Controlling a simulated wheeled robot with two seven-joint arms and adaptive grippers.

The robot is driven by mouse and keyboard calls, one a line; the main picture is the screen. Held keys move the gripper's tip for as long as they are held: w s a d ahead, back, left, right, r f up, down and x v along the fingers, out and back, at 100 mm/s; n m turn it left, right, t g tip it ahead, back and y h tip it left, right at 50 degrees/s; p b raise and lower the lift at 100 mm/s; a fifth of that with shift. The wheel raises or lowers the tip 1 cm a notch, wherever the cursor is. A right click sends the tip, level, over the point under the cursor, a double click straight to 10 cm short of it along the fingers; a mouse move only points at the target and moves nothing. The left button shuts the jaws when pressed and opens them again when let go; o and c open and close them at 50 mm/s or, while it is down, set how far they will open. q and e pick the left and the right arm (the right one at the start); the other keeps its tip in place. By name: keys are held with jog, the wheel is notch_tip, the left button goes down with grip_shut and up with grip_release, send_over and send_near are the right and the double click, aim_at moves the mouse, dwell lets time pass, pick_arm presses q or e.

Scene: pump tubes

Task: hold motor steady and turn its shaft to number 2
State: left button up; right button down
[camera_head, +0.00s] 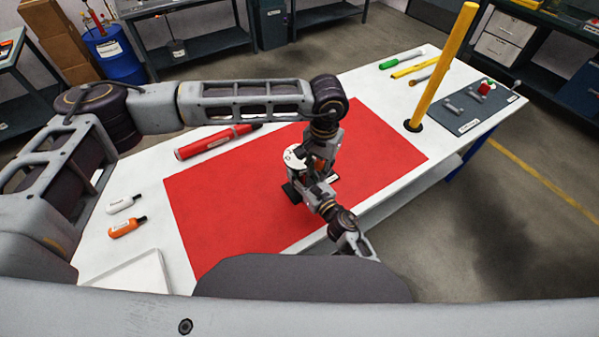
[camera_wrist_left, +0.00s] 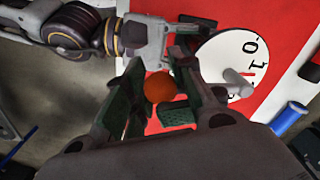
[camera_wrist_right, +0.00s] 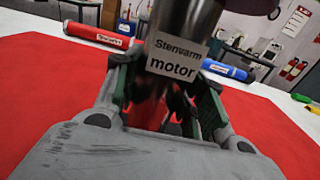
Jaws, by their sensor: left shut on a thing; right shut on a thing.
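The motor is a dark metallic cylinder (camera_wrist_right: 186,22) labelled "Stenvarm motor", standing upright on the red mat. My right gripper (camera_wrist_right: 165,100) is shut on its body, one finger each side. A white dial (camera_wrist_left: 220,62) tops the motor; it also shows in the head view (camera_head: 293,157). A grey pin (camera_wrist_left: 238,83) stands up from the dial. The figures 0 and 1 are legible on it; I cannot make out a 2. My left gripper (camera_wrist_left: 163,80) is shut on a round orange knob (camera_wrist_left: 160,87) beside the dial. Its link to the shaft is hidden.
The red mat (camera_head: 220,200) covers the middle of the white table. A red tube (camera_head: 215,142) lies behind it. White and orange bottles (camera_head: 124,228) and a white tray (camera_head: 130,275) are at left. A yellow pole (camera_head: 443,65) stands at right, near a grey board (camera_head: 465,112).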

pick_arm(q)
jog(key=shift+s+a+f+m, duration=0.1)
jog(key=shift+a+f+m, duration=0.1)
jog(key=shift+a+m, duration=0.15)
jog(key=shift+r, duration=0.15)
dwell(0.6)
jog(key=o, duration=1.3)
jog(key=shift+d+r, duration=0.1)
jog(key=shift+d, duration=0.05)
jog(key=shift+r, duration=0.15)
jog(key=shift+r, duration=3.4)
